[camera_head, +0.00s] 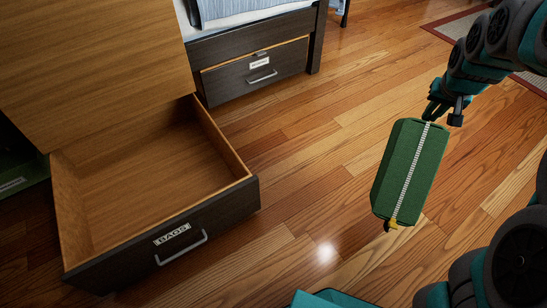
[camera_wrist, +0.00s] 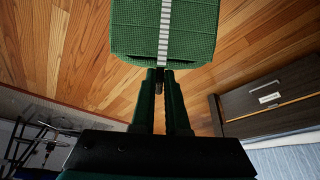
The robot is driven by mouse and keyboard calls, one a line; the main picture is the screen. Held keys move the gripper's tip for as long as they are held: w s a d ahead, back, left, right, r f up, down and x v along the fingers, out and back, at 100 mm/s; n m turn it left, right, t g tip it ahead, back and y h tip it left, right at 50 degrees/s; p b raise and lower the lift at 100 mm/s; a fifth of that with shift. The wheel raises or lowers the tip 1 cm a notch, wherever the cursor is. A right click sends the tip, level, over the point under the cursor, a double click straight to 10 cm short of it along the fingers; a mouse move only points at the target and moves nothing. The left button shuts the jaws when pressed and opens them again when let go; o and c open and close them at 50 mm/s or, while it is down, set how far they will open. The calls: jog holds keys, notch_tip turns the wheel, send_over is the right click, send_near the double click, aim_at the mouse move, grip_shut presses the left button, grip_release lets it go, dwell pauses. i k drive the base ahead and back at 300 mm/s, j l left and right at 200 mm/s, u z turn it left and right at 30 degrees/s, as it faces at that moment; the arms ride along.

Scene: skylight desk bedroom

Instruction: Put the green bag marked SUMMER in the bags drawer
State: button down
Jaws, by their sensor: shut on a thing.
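The green bag (camera_head: 412,170) with a pale zip and a yellow pull hangs from my gripper (camera_head: 437,114), at the right in the head view, above the wooden floor. The jaws are shut on its upper end. The wrist view shows the bag (camera_wrist: 185,30) at the top, just past the shut fingers of my gripper (camera_wrist: 160,76). No SUMMER mark shows on the visible faces. The drawer labelled BAGS (camera_head: 172,234) stands pulled out at the left, and its visible inside is bare. The bag is apart from the drawer, to its right.
A second dark drawer (camera_head: 262,73) with a label is shut under the bed at the back. A green thing (camera_head: 15,170) is partly in view at the left edge. Bare floor (camera_head: 300,190) lies between the open drawer and the bag. A rug (camera_head: 470,27) lies at the upper right.

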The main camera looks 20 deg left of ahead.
aim_at(165, 203)
jog(key=k+j+u, duration=0.55)
jog(key=u, duration=0.2)
jog(key=k+j+u, duration=0.2)
jog(key=j, duration=0.15)
jog(key=j+u, duration=0.15)
jog(key=j, duration=0.2)
